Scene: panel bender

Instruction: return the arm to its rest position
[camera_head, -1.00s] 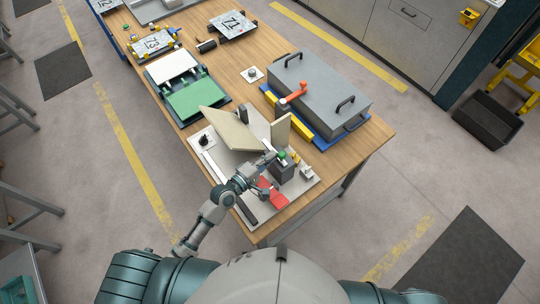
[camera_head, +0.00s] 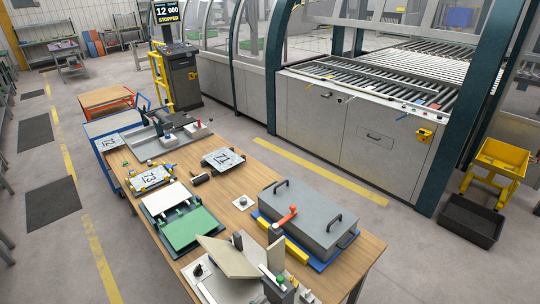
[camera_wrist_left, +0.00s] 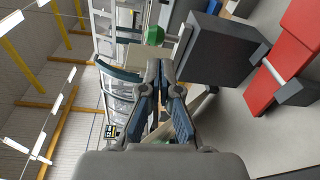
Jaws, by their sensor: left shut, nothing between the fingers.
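My left gripper (camera_wrist_left: 160,72) shows in the left wrist view, its two fingers together and nothing between them. A green button (camera_wrist_left: 155,35) lies beyond the fingertips, apart from them in the picture; I cannot tell the true gap. A dark grey block (camera_wrist_left: 220,52) and a red part (camera_wrist_left: 285,62) are to the right of the fingers. In the head view the green button (camera_head: 281,278) and its grey block (camera_head: 278,292) are at the bottom edge, beside a tilted beige panel (camera_head: 229,256). I cannot make out my left arm clearly there. My right gripper is not in view.
The wooden table (camera_head: 240,188) carries a grey lidded box (camera_head: 308,218) with a red lever (camera_head: 286,216), a green panel tray (camera_head: 187,226) and plates marked 71 (camera_head: 223,158) and 73 (camera_head: 150,178). A roller machine (camera_head: 340,120) stands behind. Yellow-lined floor aisles are clear.

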